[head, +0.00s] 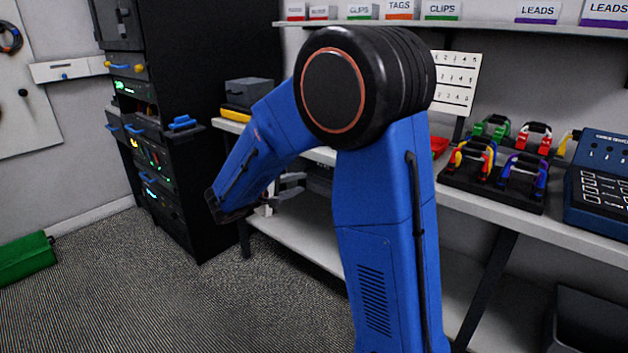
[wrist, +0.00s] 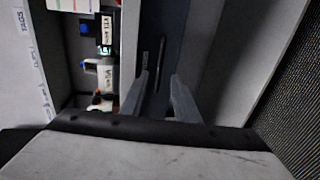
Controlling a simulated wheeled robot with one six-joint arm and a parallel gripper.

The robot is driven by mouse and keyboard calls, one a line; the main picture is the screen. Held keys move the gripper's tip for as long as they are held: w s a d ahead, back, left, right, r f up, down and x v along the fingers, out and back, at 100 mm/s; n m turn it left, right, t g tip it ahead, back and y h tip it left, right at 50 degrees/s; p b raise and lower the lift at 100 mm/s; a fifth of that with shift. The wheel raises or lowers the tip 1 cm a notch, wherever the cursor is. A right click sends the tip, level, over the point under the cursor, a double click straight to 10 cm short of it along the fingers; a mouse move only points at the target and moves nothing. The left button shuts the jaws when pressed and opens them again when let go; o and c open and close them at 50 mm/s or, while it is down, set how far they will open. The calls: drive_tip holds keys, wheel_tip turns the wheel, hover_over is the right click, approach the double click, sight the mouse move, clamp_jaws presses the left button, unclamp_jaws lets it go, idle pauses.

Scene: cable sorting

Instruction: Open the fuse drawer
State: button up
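A dark grey drawer front (wrist: 172,40) with a thin black bar handle (wrist: 161,63) shows in the wrist view, below the pale bench edge; I take it for the fuse drawer, though no label on it is readable. It looks closed. My gripper (wrist: 161,77) is open and empty, its two grey fingers pointing at the front. The handle appears between and beyond the fingertips; I cannot tell how far away it is. In the head view my gripper (head: 288,187) is beside the bench's front edge, partly hidden by my blue arm, which also covers most of the drawer.
A black cabinet (head: 180,75) with blue handles stands left of the bench. A green case (head: 25,258) lies on the floor. The carpet (head: 150,300) between is clear.

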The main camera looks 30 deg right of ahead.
sight(317, 178)
drive_tip(key=x, duration=0.8)
drive_tip(key=shift+d, duration=0.3)
clamp_jaws()
